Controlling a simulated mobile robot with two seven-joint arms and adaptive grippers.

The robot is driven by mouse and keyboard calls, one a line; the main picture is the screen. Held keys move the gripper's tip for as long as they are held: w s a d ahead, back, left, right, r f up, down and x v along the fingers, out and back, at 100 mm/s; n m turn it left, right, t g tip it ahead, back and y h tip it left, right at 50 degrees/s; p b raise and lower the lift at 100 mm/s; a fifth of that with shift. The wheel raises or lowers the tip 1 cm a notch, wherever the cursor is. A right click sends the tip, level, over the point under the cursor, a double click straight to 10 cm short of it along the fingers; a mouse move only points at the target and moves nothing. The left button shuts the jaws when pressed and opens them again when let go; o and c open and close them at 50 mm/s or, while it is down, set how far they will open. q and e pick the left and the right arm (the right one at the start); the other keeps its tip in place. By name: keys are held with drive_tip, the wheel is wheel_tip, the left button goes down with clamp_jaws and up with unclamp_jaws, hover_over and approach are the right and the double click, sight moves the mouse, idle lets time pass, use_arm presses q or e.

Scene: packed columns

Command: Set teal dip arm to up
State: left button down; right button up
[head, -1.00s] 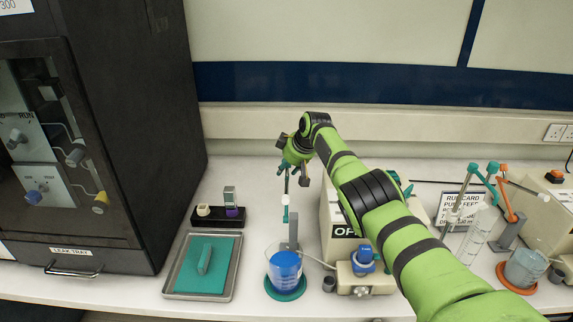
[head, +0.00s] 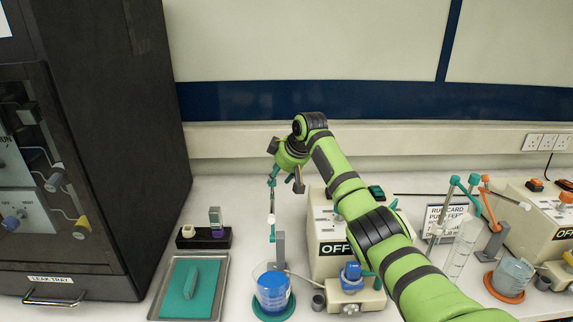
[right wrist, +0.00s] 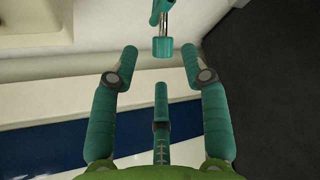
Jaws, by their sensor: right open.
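The teal dip arm (head: 271,205) is a thin metal rod with teal ends, beside a grey post (head: 281,247). It hangs near vertical above a beaker of blue liquid (head: 271,292) on a teal coaster. My right gripper (head: 286,180) is open at the upper end of the arm in the head view. In the right wrist view a teal rod end (right wrist: 162,48) shows between and just beyond the open fingertips of the same gripper (right wrist: 159,62), touching neither. My left gripper is not in view.
A box marked OFF (head: 325,235) stands right of the post, partly behind my right arm. A dark cabinet (head: 100,140) fills the left side. An orange-and-teal linkage (head: 481,205) stands far right.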

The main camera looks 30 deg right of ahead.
drive_tip(key=v, duration=0.5)
drive_tip(key=shift+s+r, duration=0.15)
drive_tip(key=shift+s, duration=0.05)
